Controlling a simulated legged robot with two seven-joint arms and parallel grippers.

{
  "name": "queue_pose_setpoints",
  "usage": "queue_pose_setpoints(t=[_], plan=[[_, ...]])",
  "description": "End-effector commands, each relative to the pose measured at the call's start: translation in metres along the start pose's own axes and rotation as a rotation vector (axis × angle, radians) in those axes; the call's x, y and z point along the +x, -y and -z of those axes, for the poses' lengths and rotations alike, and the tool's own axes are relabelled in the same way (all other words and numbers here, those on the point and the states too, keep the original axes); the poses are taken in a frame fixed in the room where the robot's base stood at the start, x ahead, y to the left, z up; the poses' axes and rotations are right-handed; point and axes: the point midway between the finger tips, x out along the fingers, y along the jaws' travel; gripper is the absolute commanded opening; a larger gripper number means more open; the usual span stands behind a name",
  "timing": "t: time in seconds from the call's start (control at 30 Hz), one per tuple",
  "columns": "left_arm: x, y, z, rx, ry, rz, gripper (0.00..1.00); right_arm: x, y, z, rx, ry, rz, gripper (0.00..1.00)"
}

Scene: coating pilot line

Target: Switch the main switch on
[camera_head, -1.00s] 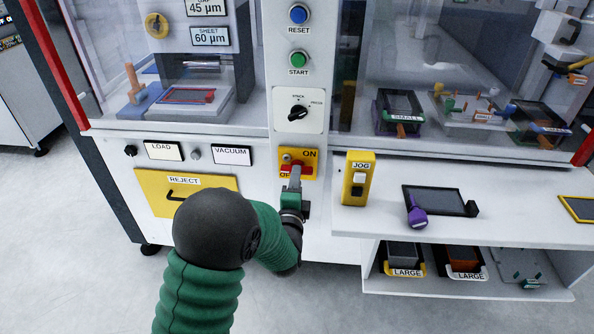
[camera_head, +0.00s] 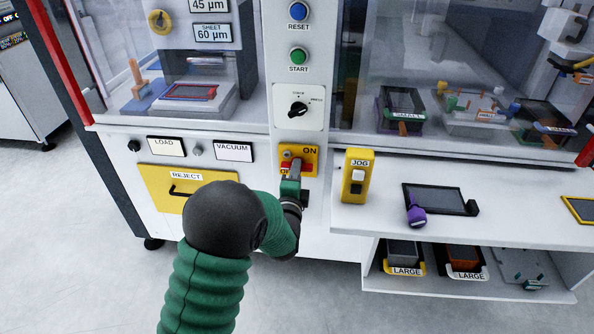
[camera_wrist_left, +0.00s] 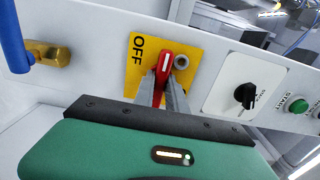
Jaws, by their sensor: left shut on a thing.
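The main switch is a yellow plate (camera_head: 312,153) with ON at its upper right, on the white front panel below the black selector knob. Its red handle (camera_wrist_left: 164,72) shows in the left wrist view, with OFF on the plate beside it to the left. My left gripper (camera_wrist_left: 163,92) is shut on the red handle, one grey finger along each side. In the head view my left gripper (camera_head: 295,172) covers the plate's lower middle and part of the OFF label. My right gripper is not in view.
The yellow JOG box (camera_head: 357,176) stands close to the right of the switch. The selector knob (camera_head: 298,109) and green START button (camera_head: 299,56) are above. The REJECT drawer (camera_head: 163,190) is at lower left. A blue lever (camera_wrist_left: 15,42) shows in the left wrist view.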

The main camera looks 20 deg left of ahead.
Motion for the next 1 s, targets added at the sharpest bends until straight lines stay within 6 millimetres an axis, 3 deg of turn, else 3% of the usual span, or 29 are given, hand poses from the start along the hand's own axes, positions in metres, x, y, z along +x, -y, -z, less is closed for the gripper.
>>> queue_pose_setpoints(t=[0.43,1.0], plan=[[-0.001,-0.002,0.002,0.035,-0.004,-0.008,0.00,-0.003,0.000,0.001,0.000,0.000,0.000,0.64],[-0.001,-0.002,0.002,0.745,-0.008,-0.010,0.00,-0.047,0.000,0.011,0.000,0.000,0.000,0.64]])
